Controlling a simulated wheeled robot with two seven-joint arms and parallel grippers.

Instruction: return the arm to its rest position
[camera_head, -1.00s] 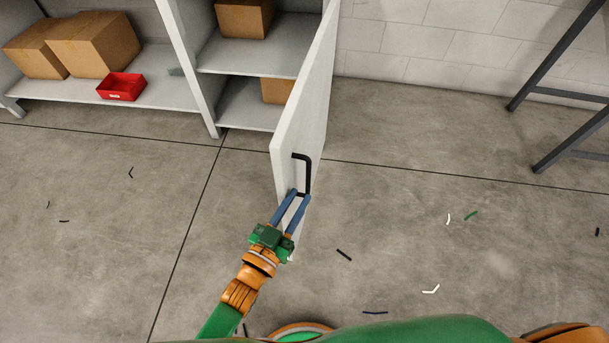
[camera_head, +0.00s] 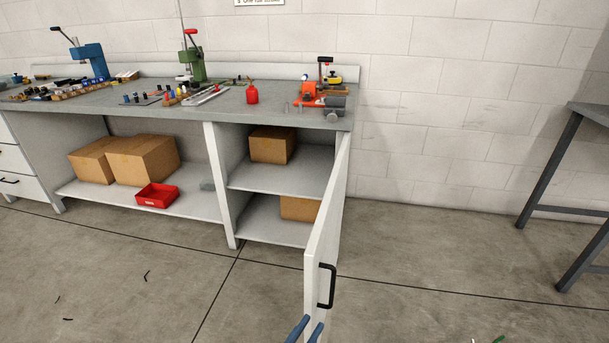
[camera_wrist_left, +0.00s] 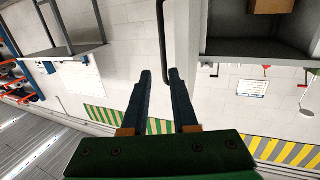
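My left gripper (camera_head: 309,324) shows only its two blue fingers at the bottom edge of the head view; the rest of that arm is out of frame. The fingers are apart with nothing held between them, as the left wrist view (camera_wrist_left: 160,72) also shows. The white cabinet door (camera_head: 328,240) stands swung open. Its black handle (camera_head: 327,287) is just above and beyond the fingertips in the head view, with a visible gap. In the wrist view the handle (camera_wrist_left: 161,35) runs down behind the fingertips. My right gripper is not in view.
A grey workbench (camera_head: 225,107) with presses and small parts stands over the open cabinet. Cardboard boxes (camera_head: 142,158) and a red bin (camera_head: 157,195) sit on its lower shelf. A dark-legged table (camera_head: 547,175) stands at right. The floor between is mostly clear.

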